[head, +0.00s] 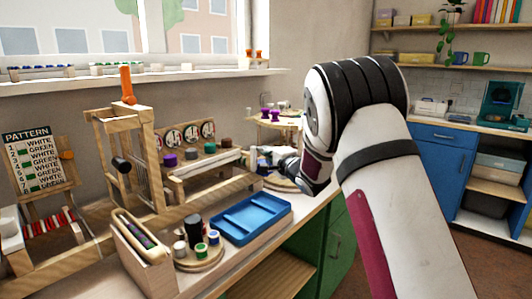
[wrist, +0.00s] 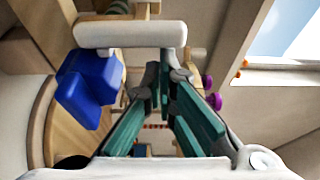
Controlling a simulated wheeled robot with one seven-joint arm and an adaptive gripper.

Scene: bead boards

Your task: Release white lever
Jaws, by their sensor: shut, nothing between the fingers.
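A white rounded bar (wrist: 130,35), which looks like the white lever, lies across the top of the wrist view on a wooden mount. My gripper (wrist: 163,72), with teal finger pads, is shut and empty just below the bar in that view. A narrow gap seems to separate the fingertips from the bar, but I cannot tell if they touch. In the head view my gripper (head: 256,158) is at the right end of a row of coloured knobs (head: 190,154). The white lever is not clear there and may be hidden by my gripper.
A blue block (wrist: 90,85) is left of the fingers in the wrist view. A blue tray (head: 250,219), a round board of small pots (head: 200,256) and a wooden frame with an orange handle (head: 127,85) stand on the bench. A pattern board (head: 32,160) is at far left.

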